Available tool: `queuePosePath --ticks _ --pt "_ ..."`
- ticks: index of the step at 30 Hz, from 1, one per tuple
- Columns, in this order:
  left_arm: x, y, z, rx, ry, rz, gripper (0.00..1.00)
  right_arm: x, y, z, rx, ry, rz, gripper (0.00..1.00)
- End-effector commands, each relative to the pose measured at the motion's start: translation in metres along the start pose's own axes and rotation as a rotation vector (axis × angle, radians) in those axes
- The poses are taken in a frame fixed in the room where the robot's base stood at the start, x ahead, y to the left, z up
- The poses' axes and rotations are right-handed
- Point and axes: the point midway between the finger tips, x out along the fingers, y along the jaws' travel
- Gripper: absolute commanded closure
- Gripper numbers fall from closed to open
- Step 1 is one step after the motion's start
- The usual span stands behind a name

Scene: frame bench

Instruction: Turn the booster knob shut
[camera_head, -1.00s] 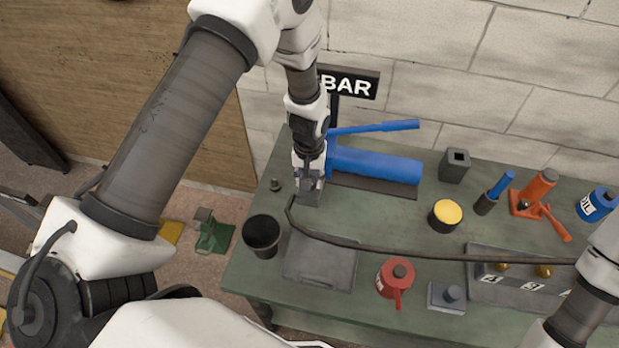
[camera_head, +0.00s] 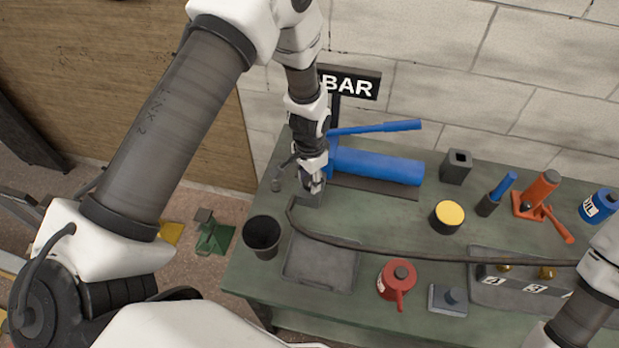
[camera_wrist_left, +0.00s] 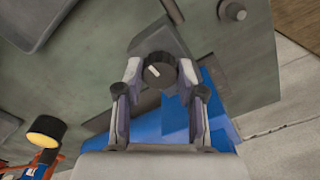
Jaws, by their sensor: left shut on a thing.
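The booster is a blue cylinder (camera_head: 378,166) with a blue lever, lying at the back left of the green bench, with a grey block (camera_head: 308,200) at its left end. My left gripper (camera_head: 313,183) is down over that block. In the left wrist view, the round dark booster knob (camera_wrist_left: 158,70) with a white mark sits between the two fingers of my left gripper (camera_wrist_left: 159,78), which is shut on it. The fingers largely hide the knob in the head view. My right arm shows at the lower right, but its gripper is out of view.
A black cup (camera_head: 262,236) and a grey tray (camera_head: 320,263) stand in front of the block. A dark hose (camera_head: 400,252) runs across the bench. A small grey fitting (camera_head: 277,184) is left of the gripper. A BAR sign (camera_head: 347,85) stands behind.

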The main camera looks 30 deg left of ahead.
Motion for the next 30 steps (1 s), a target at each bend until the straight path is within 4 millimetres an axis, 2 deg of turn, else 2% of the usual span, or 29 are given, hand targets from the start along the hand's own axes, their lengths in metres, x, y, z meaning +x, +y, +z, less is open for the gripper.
queuePosePath --ticks 17,18,19,30 --pt "0.0023 0.0010 0.0022 0.034 -0.006 0.002 0.96 0.0008 0.0000 0.0000 0.000 0.000 0.000 0.60" --pt "0.0023 0.0010 0.0022 0.034 -0.006 0.002 0.47 0.0008 0.0000 0.0000 0.000 0.000 0.000 0.60" --pt "0.0023 0.0010 0.0020 0.034 -0.006 0.002 0.37 0.0008 0.0000 0.0000 0.000 0.000 0.000 0.60" --pt "-0.0036 0.0000 -0.0001 0.033 0.000 0.000 0.36 0.0002 0.0000 0.0000 0.000 0.000 0.000 0.60"
